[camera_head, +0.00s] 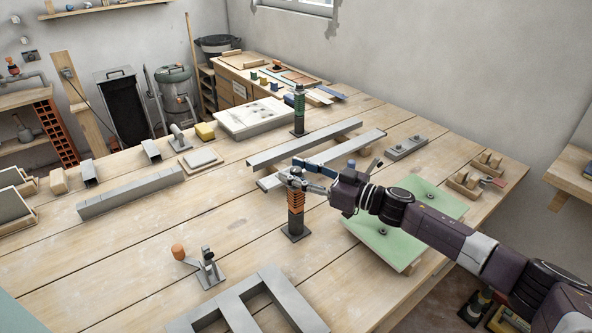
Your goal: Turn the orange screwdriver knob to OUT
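The orange screwdriver (296,215) stands upright on a small dark square base near the middle of the wooden workbench. Its orange handle is ridged. My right gripper (297,177) comes in from the right and is at the top of the screwdriver. The fingers overlap the knob end and hide most of it. I cannot tell whether they grip it, and no OUT mark is readable. A similar green screwdriver (299,108) stands upright farther back. My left gripper is not in view.
A green board (408,225) lies under my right forearm. Grey metal bars (305,143) lie behind the orange screwdriver. A small toggle clamp with an orange tip (207,269) and a grey metal frame (250,305) are in front.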

